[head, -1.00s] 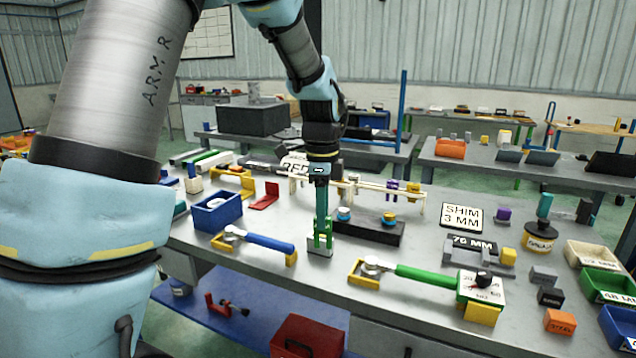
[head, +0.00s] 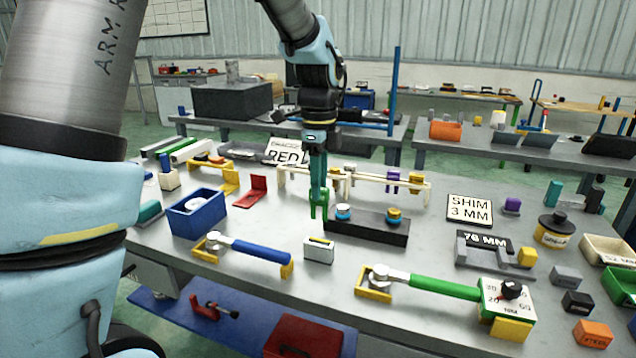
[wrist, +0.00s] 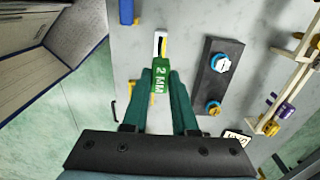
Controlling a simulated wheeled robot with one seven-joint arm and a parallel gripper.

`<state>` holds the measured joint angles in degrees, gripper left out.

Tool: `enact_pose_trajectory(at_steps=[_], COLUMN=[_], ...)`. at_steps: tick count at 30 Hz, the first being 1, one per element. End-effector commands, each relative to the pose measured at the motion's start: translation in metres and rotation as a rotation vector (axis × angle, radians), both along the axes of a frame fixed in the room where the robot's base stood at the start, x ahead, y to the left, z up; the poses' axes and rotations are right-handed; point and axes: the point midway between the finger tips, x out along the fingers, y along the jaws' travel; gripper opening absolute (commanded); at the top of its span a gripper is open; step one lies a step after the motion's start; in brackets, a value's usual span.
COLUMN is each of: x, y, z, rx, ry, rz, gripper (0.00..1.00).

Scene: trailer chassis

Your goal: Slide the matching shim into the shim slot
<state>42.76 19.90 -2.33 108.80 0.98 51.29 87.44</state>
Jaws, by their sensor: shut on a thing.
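My gripper (head: 319,207) is shut on a green shim (wrist: 161,80) marked "2 MM". The green shim also shows at the fingertips in the head view (head: 319,210). In the wrist view the block (wrist: 157,38) lies just beyond the shim's far end. The shim appears raised above and behind the block; I cannot tell whether they touch. A sign (head: 469,210) reads "SHIM 3 MM".
A dark block (head: 366,226) with blue-capped and yellow-capped pieces stands close right of my gripper. Blue-handled (head: 262,250) and green-handled (head: 445,287) tools on yellow stands flank the white block. A blue bin (head: 197,222) is left. A cream rack (head: 380,178) stands behind.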

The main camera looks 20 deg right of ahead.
Motion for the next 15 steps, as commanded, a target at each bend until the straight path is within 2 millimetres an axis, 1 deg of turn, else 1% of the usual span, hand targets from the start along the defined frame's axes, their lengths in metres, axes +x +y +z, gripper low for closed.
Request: enact_pose_trajectory(at_steps=[5,15], x=[0.0,0.0], y=[0.001,0.001], z=[0.002,-0.027], rx=[0.0,0.001], ry=[0.001,0.001], rz=[0.0,0.0], gripper=[0.0,0.0])
